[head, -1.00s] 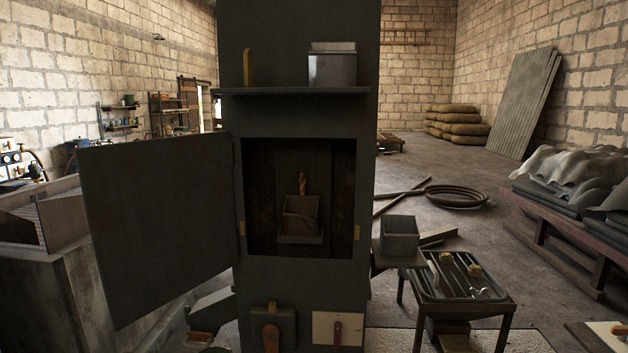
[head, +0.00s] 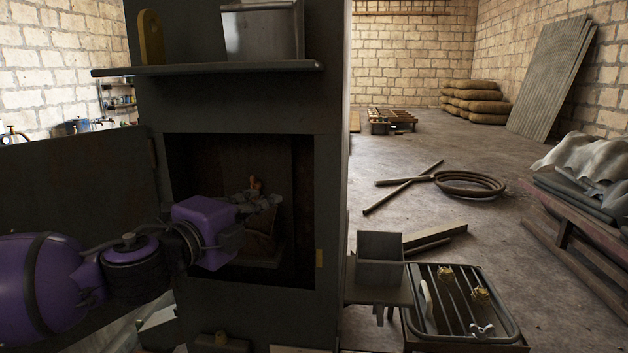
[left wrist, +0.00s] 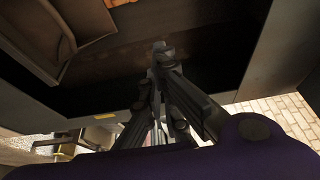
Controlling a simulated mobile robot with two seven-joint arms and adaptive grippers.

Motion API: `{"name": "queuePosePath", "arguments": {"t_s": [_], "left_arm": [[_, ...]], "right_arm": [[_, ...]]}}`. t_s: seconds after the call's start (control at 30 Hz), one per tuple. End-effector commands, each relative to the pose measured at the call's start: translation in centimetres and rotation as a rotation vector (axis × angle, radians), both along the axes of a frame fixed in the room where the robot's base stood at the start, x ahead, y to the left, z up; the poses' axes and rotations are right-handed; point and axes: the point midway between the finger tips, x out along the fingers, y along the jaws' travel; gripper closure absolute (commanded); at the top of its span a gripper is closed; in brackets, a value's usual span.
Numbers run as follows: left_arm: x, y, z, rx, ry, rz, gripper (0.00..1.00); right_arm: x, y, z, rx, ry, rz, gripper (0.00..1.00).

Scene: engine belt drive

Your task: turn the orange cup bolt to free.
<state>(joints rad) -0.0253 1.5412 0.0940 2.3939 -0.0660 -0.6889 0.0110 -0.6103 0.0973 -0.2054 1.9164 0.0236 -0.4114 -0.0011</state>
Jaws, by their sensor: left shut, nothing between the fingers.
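The orange cup bolt (head: 256,184) stands up inside the cabinet's open recess, above a dark box-like cup (head: 262,243). Its lower part is hidden behind my left gripper. My left gripper (head: 270,198) reaches into the recess from the left, in front of the bolt, with its fingers shut and empty. I cannot tell from the head view whether it touches the bolt. In the left wrist view the gripper's closed fingertips (left wrist: 162,48) are apart from the brown cup (left wrist: 75,40) at upper left, and a sliver of orange (left wrist: 115,2) shows at the top edge. My right gripper is not in view.
The cabinet door (head: 75,190) stands open at left, behind my left arm. A shelf (head: 210,69) with a metal box (head: 262,32) and a yellow piece (head: 150,37) is above the recess. A grey bin (head: 380,262) and a slatted tray table (head: 465,300) stand at right.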

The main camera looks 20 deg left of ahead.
Motion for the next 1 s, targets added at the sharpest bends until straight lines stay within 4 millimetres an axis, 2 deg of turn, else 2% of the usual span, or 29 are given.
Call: {"name": "queuePosePath", "arguments": {"t_s": [0.17, 0.37, 1.0], "left_arm": [[0.2, 0.4, -0.2, -0.004, -0.001, 0.023, 1.00], [1.6, 0.2, 0.0, -0.005, -0.005, 0.023, 1.00], [8.9, -0.5, -0.4, -0.008, 0.002, 0.022, 1.00]], "right_arm": [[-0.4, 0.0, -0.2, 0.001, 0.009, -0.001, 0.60], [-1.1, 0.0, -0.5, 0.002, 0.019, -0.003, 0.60], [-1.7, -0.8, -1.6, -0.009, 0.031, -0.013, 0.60]]}}
